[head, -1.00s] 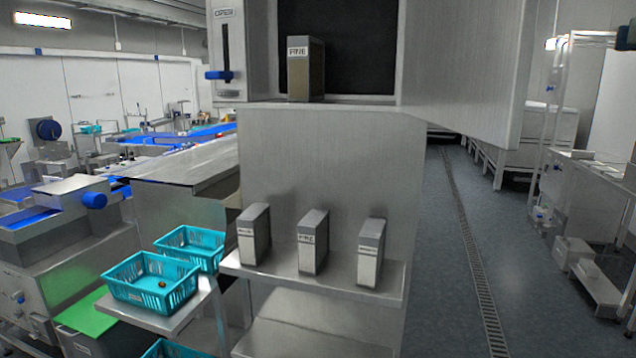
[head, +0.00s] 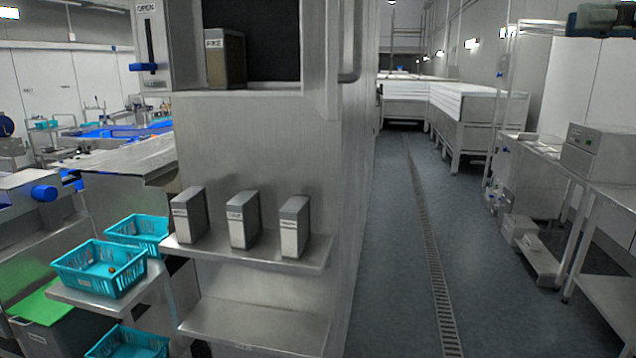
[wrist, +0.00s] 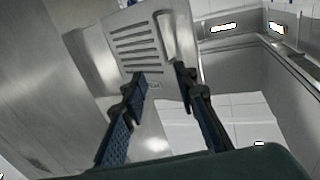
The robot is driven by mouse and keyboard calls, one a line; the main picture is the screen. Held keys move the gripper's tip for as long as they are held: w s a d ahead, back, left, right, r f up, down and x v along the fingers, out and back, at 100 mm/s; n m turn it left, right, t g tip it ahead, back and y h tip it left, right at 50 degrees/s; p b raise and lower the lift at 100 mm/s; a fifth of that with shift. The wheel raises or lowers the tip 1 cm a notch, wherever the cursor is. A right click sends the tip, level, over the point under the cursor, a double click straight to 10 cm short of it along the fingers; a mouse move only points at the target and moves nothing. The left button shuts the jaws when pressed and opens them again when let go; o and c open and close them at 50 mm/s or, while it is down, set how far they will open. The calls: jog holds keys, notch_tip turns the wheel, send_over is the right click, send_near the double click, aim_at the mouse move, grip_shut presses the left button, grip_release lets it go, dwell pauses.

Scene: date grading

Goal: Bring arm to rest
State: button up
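My gripper (wrist: 160,82) shows in the wrist view with its two dark fingers apart and nothing seen between them. Behind the fingers is a metal panel with slots (wrist: 138,47), which they do not appear to grip. The dark green palm fills the bottom edge of the wrist view. In the head view the gripper's fingers cannot be made out.
A steel cabinet (head: 265,130) stands at left centre, with a FINE block (head: 226,60) in its opening. Three grey blocks stand on its shelf (head: 300,258). Teal baskets (head: 100,270) are at lower left. A clear aisle (head: 395,250) runs right of it; a steel bench (head: 615,195) lines the right.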

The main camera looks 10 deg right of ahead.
jog(key=w+a+f+m+g+h+p, duration=0.1)
jog(key=w+a+f+m+h, duration=0.15)
jog(key=a+f, duration=0.65)
jog(key=w+a+f+m+g+h+p, duration=0.15)
jog(key=a+f+m+h, duration=0.25)
jog(key=a+f, duration=0.55)
jog(key=s+a+f+m+g+h, duration=0.1)
jog(key=a+f+h, duration=0.1)
jog(key=f, duration=0.9)
jog(key=s+a+f+m+g+h, duration=0.1)
jog(key=f+h, duration=0.4)
jog(key=f, duration=0.7)
jog(key=shift+a+m+g, duration=0.75)
jog(key=shift+a, duration=0.15)
jog(key=shift+w+f, duration=0.1)
